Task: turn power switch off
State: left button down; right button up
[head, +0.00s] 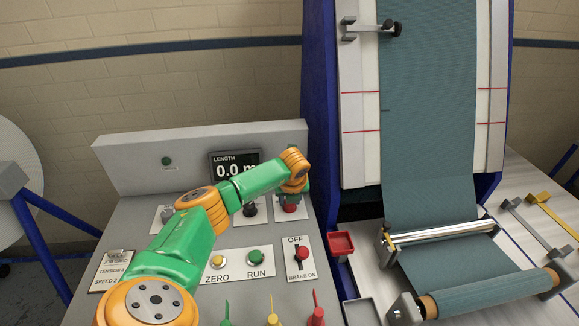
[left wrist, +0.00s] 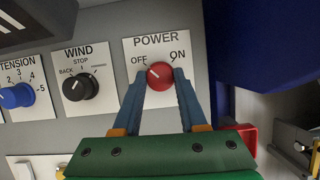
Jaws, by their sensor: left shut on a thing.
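The red power switch (left wrist: 160,76) is a round knob on a white plate marked POWER, with OFF at its left and ON at its right. Its white pointer mark faces up and left, toward OFF. My left gripper (left wrist: 159,80) has its two blue fingers on either side of the knob and is shut on it. In the head view the red knob (head: 290,208) shows below my left gripper (head: 291,198), whose fingers are mostly hidden by the wrist. My right gripper is in neither view.
The black WIND knob (left wrist: 81,87) and blue TENSION knob (left wrist: 16,95) are left of the power plate. The red brake switch (head: 301,254) and green RUN button (head: 255,257) sit lower on the panel.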

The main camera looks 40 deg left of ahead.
pick_arm(q)
jog(key=shift+n, duration=0.3)
dwell(0.4)
jog(key=shift+c, duration=2.2)
grip_release()
jog(key=b+v, duration=0.1)
jog(key=v, duration=0.6)
jog(key=shift+b, duration=0.3)
jog(key=shift+w, duration=0.1)
